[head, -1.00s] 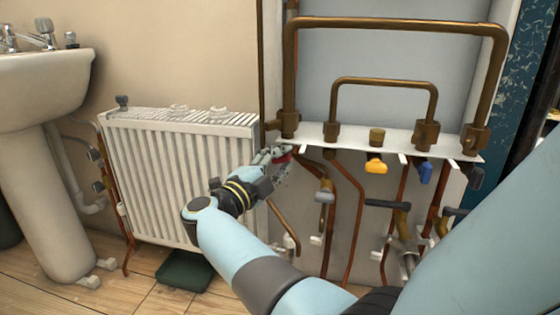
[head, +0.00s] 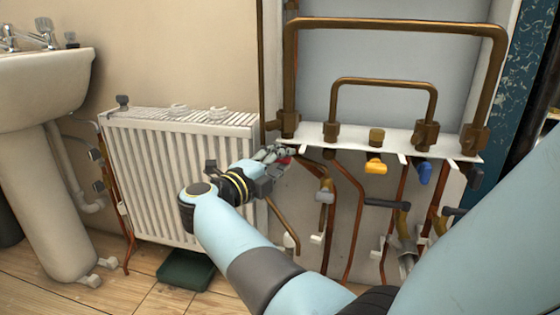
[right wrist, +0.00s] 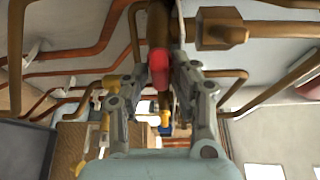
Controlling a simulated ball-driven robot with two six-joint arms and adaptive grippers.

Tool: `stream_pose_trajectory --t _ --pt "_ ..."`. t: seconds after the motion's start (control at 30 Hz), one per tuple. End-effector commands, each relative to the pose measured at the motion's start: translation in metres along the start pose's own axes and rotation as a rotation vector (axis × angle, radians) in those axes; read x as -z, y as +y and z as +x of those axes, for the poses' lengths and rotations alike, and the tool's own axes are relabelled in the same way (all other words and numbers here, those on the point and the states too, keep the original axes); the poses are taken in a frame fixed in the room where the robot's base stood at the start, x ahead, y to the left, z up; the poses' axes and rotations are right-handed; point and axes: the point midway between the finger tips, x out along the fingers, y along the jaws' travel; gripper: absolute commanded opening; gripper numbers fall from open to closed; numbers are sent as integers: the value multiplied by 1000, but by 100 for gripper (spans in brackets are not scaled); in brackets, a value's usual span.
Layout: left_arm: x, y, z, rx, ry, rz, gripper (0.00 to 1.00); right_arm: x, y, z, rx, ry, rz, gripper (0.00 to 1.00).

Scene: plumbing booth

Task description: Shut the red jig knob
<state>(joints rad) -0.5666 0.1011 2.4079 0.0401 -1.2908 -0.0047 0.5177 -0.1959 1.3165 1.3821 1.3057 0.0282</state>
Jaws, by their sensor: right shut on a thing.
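The red jig knob (head: 284,160) shows as a small red patch under the left end of the white shelf in the head view, mostly hidden by my right gripper (head: 276,158). In the right wrist view the red knob (right wrist: 158,68) sits between the two fingers of my right gripper (right wrist: 167,85), which are shut on it. A brown fitting stands directly behind the knob there. My left gripper is not in view.
The white shelf (head: 310,136) carries brown pipe loops. A yellow knob (head: 376,167), a blue knob (head: 425,172) and black lever handles (head: 385,203) sit to the right. A white radiator (head: 185,180) stands close on the left, with a green tray (head: 186,271) below.

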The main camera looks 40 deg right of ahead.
Motion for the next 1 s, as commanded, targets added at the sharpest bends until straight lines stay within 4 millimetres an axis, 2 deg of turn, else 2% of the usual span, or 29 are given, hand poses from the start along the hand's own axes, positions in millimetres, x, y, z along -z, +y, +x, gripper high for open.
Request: stream_pose_trajectory --t 0.1,0.13,0.23,0.73,0.87,1.0 --pt "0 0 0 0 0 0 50 1 3 -1 -5 1 -3 0" --pt "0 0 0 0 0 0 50 1 3 -1 -5 1 -3 27" --pt "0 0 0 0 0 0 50 1 2 -1 -4 1 -3 39" --pt "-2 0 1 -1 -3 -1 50 0 2 0 13 0 -35 39" --pt "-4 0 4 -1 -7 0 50 0 3 0 74 0 -185 39" --pt "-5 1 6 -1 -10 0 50 1 3 0 196 0 -477 39"
